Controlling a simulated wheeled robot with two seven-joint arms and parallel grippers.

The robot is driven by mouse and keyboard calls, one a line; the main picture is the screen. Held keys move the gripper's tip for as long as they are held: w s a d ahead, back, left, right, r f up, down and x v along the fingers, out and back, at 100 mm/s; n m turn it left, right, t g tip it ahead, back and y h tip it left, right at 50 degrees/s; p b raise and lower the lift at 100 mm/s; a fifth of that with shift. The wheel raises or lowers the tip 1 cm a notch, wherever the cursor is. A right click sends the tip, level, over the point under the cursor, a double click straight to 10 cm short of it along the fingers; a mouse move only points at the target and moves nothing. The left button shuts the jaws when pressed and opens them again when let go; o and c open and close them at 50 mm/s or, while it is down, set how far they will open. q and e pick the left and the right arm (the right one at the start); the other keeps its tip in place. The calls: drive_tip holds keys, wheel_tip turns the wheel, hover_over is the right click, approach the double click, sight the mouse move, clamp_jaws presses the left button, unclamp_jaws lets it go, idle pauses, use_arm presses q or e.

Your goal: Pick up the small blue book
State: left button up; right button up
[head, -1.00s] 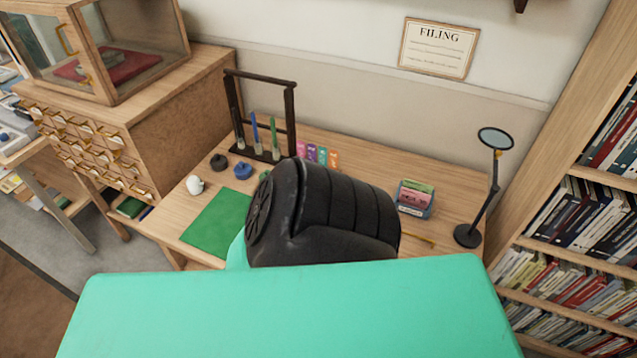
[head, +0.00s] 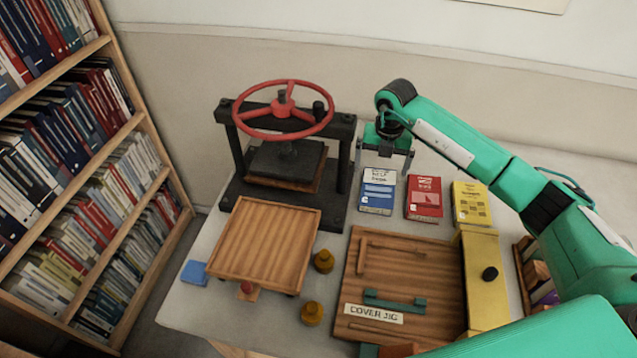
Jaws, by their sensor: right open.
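A small blue book (head: 377,192) with a white top part lies flat on the table, behind the wooden board and right of the press. My right gripper (head: 383,166) is open, its fingers pointing down at the book's far edge. The fingers appear spread about as wide as the book; I cannot tell whether they touch it. My right arm reaches in from the right. My left gripper is not in view.
A red book (head: 424,198) and a yellow book (head: 471,204) lie to the right of the blue one. A black press (head: 342,180) with a red wheel (head: 283,111) stands at left. A wooden tray (head: 262,245) and the cover jig board (head: 405,277) are in front. A bookcase (head: 150,150) is far left.

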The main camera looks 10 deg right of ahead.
sight(378, 185)
drive_tip(key=shift+s+a+f, duration=0.1)
drive_tip(key=shift+s+f, duration=0.1)
drive_tip(key=shift+f, duration=0.3)
drive_tip(key=f+p, duration=0.2)
drive_tip(key=f, duration=0.3)
drive_tip(key=shift+s+f, duration=0.2)
drive_tip(key=shift+f, duration=0.7)
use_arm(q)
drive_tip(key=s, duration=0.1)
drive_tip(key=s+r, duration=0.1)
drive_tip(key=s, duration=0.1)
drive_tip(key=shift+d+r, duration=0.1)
use_arm(e)
drive_tip(key=c, duration=1.1)
